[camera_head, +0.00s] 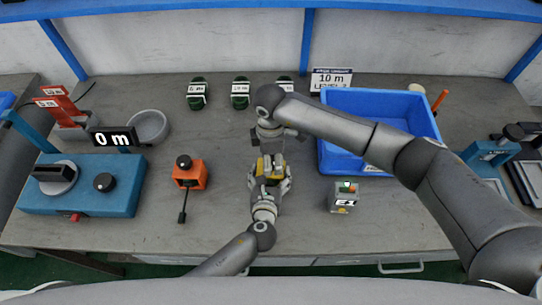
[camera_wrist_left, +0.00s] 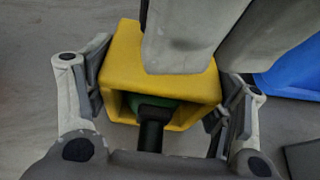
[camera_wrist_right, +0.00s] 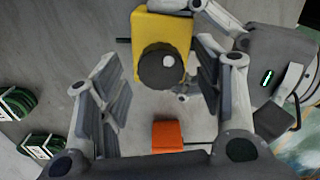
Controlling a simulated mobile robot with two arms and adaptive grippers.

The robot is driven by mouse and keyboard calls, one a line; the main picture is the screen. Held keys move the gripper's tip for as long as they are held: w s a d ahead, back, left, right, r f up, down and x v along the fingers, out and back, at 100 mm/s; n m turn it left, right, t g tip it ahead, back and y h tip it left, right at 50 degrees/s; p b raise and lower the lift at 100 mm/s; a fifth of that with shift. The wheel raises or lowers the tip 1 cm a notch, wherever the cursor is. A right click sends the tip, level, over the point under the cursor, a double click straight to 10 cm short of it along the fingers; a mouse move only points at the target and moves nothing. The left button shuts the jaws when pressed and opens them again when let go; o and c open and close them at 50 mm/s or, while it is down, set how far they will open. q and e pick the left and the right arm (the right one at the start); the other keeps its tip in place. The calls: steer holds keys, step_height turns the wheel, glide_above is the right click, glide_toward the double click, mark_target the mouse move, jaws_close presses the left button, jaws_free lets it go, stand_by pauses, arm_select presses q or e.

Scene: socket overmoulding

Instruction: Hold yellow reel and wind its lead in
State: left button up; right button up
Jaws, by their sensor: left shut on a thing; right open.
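The yellow reel (camera_head: 272,165) is a boxy yellow frame standing over the middle of the table. My left gripper (camera_head: 270,184) is shut on it from the front. In the left wrist view the reel (camera_wrist_left: 165,80) sits between both fingers, with green and a black part inside its opening. In the right wrist view the reel (camera_wrist_right: 172,25) carries a round black knob (camera_wrist_right: 163,67) with a pale dot. My right gripper (camera_wrist_right: 157,85) is open, its fingers spread to either side near the knob. No long run of lead is clearly visible.
A blue bin (camera_head: 430,125) stands at right, with the E1 box (camera_head: 343,197) in front. Green labelled coils (camera_head: 240,92) line the back.

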arm_select(q)
steer(key=shift+s+f, duration=0.1)
steer(key=shift+f, duration=0.05)
arm_select(e)
step_height(320, 180, up, 12)
steer(key=shift+f, duration=0.2)
arm_select(q)
steer(key=o, duration=1.1)
